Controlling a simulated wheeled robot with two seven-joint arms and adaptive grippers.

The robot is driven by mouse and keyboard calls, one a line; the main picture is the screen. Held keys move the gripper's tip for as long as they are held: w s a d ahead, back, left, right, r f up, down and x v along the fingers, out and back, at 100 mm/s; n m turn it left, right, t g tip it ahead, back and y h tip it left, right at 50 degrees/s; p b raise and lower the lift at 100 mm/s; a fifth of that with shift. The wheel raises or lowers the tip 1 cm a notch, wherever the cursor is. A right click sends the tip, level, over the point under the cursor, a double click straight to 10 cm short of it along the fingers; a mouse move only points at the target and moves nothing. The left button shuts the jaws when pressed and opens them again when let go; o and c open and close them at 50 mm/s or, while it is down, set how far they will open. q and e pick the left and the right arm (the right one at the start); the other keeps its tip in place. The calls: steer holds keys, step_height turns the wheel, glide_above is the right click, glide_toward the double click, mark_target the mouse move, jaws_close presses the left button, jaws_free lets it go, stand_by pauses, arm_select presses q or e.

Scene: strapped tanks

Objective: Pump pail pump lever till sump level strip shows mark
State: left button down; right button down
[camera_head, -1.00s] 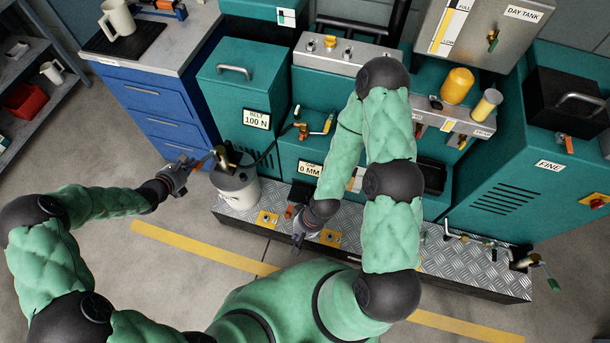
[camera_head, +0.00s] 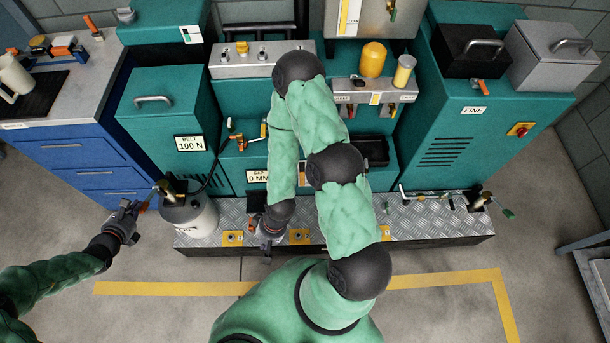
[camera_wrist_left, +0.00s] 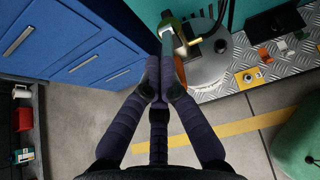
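The white pail (camera_head: 192,222) with a grey lid stands at the left end of the tread-plate ledge, its pump head (camera_head: 171,189) on top. The pump lever (camera_head: 148,203) slopes out to the left. My left gripper (camera_head: 139,209) is at the lever's outer end. In the left wrist view, its fingers (camera_wrist_left: 166,88) come together around the grey lever bar (camera_wrist_left: 167,52), beside the pail lid (camera_wrist_left: 208,68). My right gripper (camera_head: 267,247) points down at the ledge's front edge; its fingers are too small to read. A pale strip (camera_head: 303,173) beside my right arm is partly hidden; I cannot read a level.
A hose runs from the pail to the teal cabinet, whose plate reads 0 MM (camera_head: 257,178). The blue drawer unit (camera_head: 75,165) stands left of the pail. The tread-plate ledge (camera_head: 420,222) carries valves at right. Floor in front is clear.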

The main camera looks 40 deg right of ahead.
arm_select(q)
steer(key=shift+f, duration=0.15)
stand_by(0.4)
steer(key=f+b, duration=0.1)
steer(key=s+f+b, duration=0.1)
steer(key=f, duration=0.1)
steer(key=a+f+b, duration=0.1)
steer(key=shift+s+f, duration=0.35)
steer(key=shift+s, duration=0.05)
stand_by(0.8)
steer(key=shift+r, duration=0.15)
steer(key=shift+w+d+r+p, duration=0.15)
steer(key=shift+w+r+p, duration=0.2)
steer(key=shift+r, duration=0.4)
steer(key=shift+w+d+r+p, duration=0.2)
steer(key=shift+r+p, duration=0.2)
steer(key=shift+r, duration=0.35)
steer(key=shift+w+d+r+p, duration=0.15)
steer(key=shift+w+r+p, duration=0.2)
steer(key=shift+r, duration=0.4)
steer(key=shift+w+r, duration=0.1)
steer(key=shift+r, duration=0.15)
